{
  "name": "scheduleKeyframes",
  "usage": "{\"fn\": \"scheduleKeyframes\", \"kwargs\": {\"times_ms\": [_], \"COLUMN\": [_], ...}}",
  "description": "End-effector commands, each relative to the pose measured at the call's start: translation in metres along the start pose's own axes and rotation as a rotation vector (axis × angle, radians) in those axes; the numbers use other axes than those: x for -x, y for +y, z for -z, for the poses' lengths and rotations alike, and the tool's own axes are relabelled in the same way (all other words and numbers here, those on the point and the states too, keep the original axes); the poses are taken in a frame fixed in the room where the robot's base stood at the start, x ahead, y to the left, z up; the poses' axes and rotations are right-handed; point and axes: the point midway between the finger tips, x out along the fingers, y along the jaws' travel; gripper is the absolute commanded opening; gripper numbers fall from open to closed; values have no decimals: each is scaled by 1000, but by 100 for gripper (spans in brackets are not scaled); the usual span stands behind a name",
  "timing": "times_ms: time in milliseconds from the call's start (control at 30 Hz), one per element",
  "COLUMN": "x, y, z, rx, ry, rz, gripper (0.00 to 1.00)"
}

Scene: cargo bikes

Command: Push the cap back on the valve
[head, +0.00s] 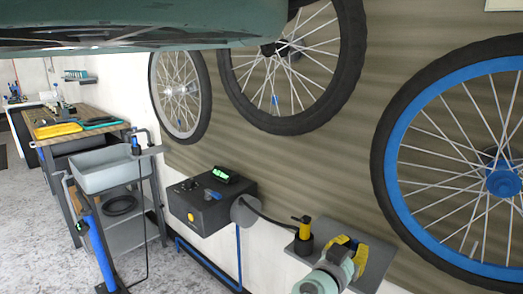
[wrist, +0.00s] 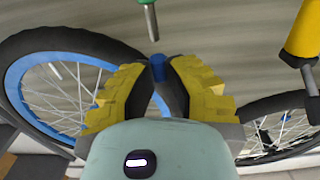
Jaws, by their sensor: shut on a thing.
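My gripper (wrist: 157,72) has its yellow-padded fingers closed on a small blue cap (wrist: 158,68), whose rounded end shows between the fingertips in the wrist view. In the head view my gripper (head: 350,250) is at the lower right, over a grey shelf, and the cap cannot be made out there. A bare pale valve stem (head: 475,248) stands up from the lower rim of the large blue-rimmed wheel (head: 408,185). This stem (wrist: 55,70) also shows in the wrist view, left of and apart from the gripper.
A yellow-and-black bottle (head: 303,230) stands on the grey shelf (head: 375,275) close to my gripper. Two more wheels (head: 345,75) (head: 205,95) hang on the panelled wall. A black box (head: 210,208) and grey sink (head: 105,172) are left. Floor is clear at lower left.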

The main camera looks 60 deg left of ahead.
Motion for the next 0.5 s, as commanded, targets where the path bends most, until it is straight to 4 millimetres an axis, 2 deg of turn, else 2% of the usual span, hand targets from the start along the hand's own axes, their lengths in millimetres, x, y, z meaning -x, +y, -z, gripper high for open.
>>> {"fn": "scheduleKeyframes", "kwargs": {"times_ms": [100,500], "x": [15,52], "y": [-4,-3], "z": [-3,-2], "rx": [0,-1], "ry": [-2,0], "rz": [13,11], "gripper": [0,0]}}
